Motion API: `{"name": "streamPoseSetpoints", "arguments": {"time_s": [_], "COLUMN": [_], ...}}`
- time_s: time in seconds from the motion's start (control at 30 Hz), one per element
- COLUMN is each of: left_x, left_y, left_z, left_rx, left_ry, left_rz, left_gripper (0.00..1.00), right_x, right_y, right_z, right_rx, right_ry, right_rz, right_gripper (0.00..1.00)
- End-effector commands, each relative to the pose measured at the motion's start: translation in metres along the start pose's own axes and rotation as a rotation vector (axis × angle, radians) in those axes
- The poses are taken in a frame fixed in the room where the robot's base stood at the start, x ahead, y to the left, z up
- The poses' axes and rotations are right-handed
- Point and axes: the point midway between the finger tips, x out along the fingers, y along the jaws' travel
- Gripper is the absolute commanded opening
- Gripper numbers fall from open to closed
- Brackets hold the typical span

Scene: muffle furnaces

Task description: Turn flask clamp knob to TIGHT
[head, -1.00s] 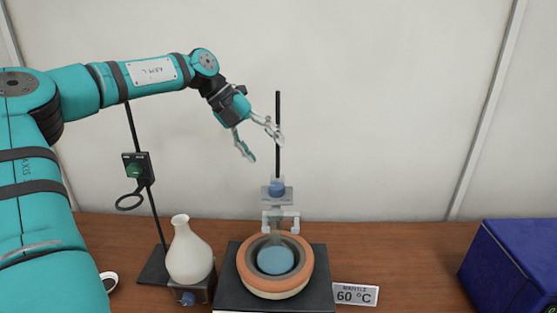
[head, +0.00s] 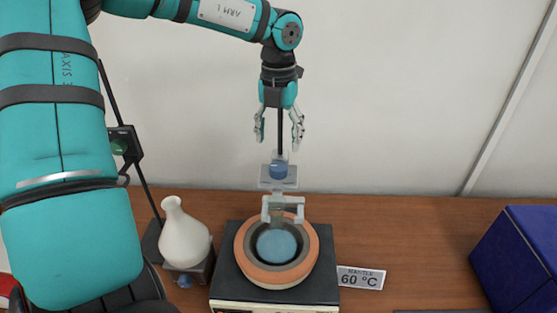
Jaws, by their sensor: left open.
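The flask clamp knob (head: 278,170) is a small blue knob on a grey clamp plate (head: 278,184), on a thin dark upright rod. The clamp's grey jaws (head: 283,208) are below it, over the flask's neck. The flask's blue contents (head: 276,244) show inside the round orange heating mantle (head: 243,255). My left gripper (head: 278,140) is open and points down just above the knob, with its fingers apart on either side of the rod. It does not appear to touch the knob. Any TIGHT marking is too small to read. My right gripper is not in view.
A white vase-like flask (head: 184,236) stands on a small dark base left of the mantle. A second stand with a dark box (head: 125,145) leans behind it. A "60 °C" sign (head: 361,279) and a blue box (head: 520,260) are at right. Bare table lies between them.

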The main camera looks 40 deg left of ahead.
Motion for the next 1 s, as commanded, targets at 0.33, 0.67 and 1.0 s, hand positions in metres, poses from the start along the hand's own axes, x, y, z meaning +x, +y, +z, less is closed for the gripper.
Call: {"name": "streamPoseSetpoints", "arguments": {"time_s": [0.33,0.67,1.0], "left_x": [0.065,0.084,0.084], "left_y": [0.001,0.000,0.000], "left_z": [-0.001,0.000,0.000], "left_rx": [-0.001,-0.001,-0.001], "left_ry": [0.004,-0.001,-0.001], "left_rz": [0.002,0.000,0.000], "left_gripper": [0.65,0.65,0.42], "right_x": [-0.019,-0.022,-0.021], "right_y": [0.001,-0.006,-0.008], "right_z": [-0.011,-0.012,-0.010], "right_rx": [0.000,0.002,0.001], "right_ry": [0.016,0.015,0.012], "right_rz": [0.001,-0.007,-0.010], "right_gripper": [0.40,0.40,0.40]}}
